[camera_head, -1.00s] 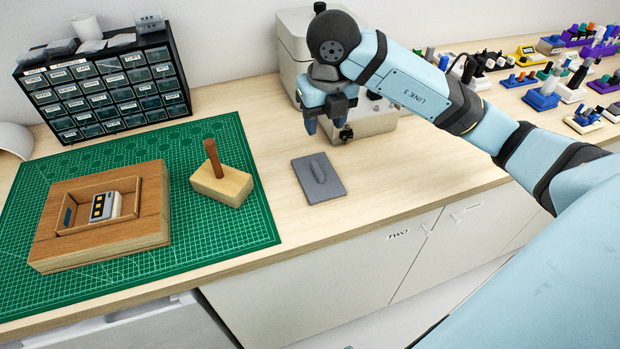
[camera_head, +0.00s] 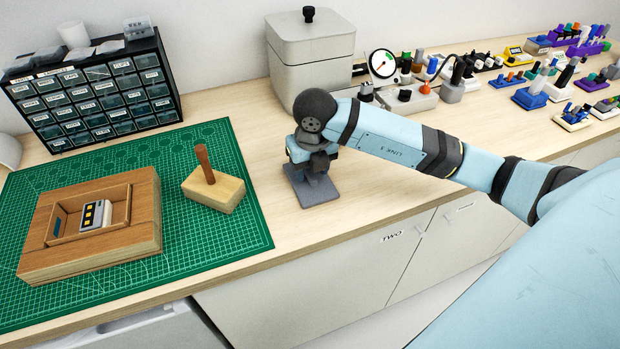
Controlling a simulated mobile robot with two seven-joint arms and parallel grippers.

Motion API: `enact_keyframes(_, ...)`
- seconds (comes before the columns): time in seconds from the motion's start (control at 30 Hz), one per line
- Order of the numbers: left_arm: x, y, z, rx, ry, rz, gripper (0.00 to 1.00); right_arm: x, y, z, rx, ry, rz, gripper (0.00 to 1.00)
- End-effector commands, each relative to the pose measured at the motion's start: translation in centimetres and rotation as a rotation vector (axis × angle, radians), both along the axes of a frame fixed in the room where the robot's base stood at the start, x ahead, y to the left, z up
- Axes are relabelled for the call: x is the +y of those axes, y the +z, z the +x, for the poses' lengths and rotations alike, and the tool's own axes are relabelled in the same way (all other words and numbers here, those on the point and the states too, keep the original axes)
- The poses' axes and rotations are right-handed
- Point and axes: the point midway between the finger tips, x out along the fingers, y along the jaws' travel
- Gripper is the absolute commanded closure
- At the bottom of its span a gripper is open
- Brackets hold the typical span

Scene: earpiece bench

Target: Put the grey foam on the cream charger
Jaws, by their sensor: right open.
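The grey foam (camera_head: 313,195) is a flat dark grey slab lying on the bench, right of the green mat. My right gripper (camera_head: 314,177) is over it, pointing down and open, hiding its middle. Whether the fingers touch the foam I cannot tell. A small cream box with yellow squares (camera_head: 95,214), which looks like the cream charger, sits tilted in the recess of a wooden block (camera_head: 130,250) on the mat at the left. My left gripper is not in view.
A wooden block with an upright handle (camera_head: 213,190) stands on the green mat (camera_head: 185,250) between block and foam. Behind are a drawer cabinet (camera_head: 95,95) and a grey lidded bin (camera_head: 310,60). Several small parts and a dial gauge (camera_head: 383,63) stand at the right.

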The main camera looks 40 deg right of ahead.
Motion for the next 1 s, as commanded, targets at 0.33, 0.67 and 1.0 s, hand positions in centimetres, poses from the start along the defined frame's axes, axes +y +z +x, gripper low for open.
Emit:
enact_keyframes(0.33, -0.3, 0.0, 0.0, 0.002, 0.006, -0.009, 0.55, 0.0, -0.9, 0.1, -0.001, 0.001, 0.0, 0.65)
enact_keyframes(0.67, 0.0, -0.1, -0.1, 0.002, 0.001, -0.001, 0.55, 0.0, -0.9, 0.1, -0.001, 0.001, 0.0, 1.0)
enact_keyframes(1.0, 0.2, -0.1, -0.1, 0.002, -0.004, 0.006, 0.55, 0.0, 0.4, 0.1, -0.003, 0.001, -0.001, 1.0)
